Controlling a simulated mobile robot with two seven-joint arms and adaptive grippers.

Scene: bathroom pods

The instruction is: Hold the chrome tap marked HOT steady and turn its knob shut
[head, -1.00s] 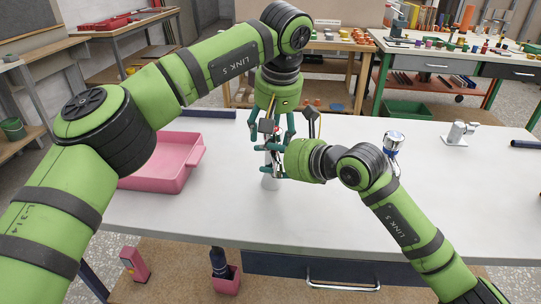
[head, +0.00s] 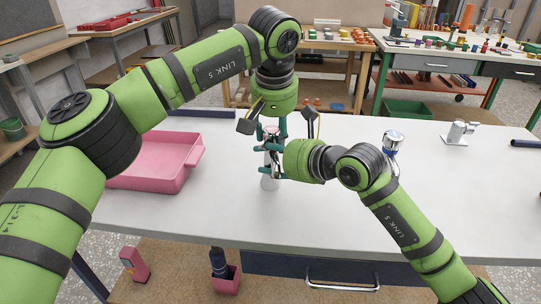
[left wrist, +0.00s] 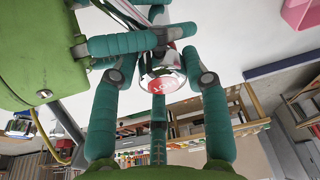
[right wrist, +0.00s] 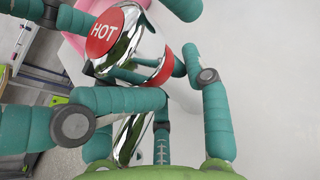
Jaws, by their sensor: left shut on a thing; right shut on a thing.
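The chrome tap marked HOT (head: 270,183) stands upright on the white bench, largely covered by my grippers. Its red HOT disc shows in the left wrist view (left wrist: 159,86) and the right wrist view (right wrist: 103,33). My left gripper (head: 271,134) comes down from above, with its teal fingers shut around the tap's knob at the top. My right gripper (head: 268,160) reaches in from the right, lower down, and is shut on the tap's chrome body (right wrist: 128,140). The exact finger contacts are partly hidden, and I cannot tell how far the knob is turned.
A tap with a blue top (head: 393,143) stands behind my right arm. Another chrome tap (head: 458,133) is farther right. A pink tray (head: 190,166) is at the left, with a dark blue bar (head: 202,113) behind it. The front middle of the bench is clear.

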